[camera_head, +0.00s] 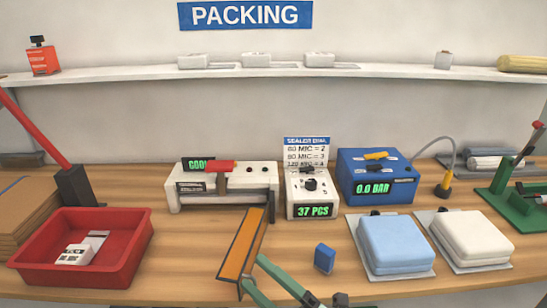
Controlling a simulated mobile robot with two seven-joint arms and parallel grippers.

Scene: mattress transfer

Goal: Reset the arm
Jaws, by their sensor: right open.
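I cannot tell whether gripper and tool touch. A small blue block (324,257) stands on the wooden table (190,262) above the gripper in the picture. My left gripper is not in view.
A red tray (135,245) with white packets stands at left. A blue pad (395,243) and white pad (470,237) lie at right. Behind are a white sealer (262,182), dial box (310,187) and blue pump (372,170). Bare table lies between tray and orange bar.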

